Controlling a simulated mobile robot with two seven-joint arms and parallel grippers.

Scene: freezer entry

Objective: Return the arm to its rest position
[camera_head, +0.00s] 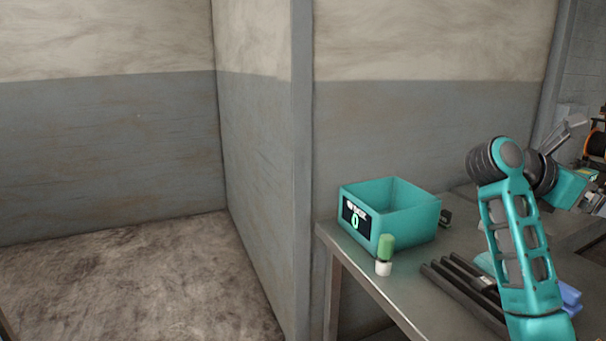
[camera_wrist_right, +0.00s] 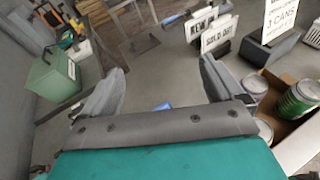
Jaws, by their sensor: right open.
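My right arm (camera_head: 515,230) shows at the right of the head view, teal with dark joints, bent at a raised elbow above the metal table (camera_head: 375,285). In the right wrist view my right gripper (camera_wrist_right: 162,85) has its two grey fingers spread wide. Nothing is held between them. Its view looks across to signs and boxes beyond the fingertips. My left arm and gripper are not in view.
A teal bin (camera_head: 405,222) and a green-and-white bottle (camera_head: 384,255) stand on the table, left of dark bars (camera_head: 465,290). Floor at left is clear.

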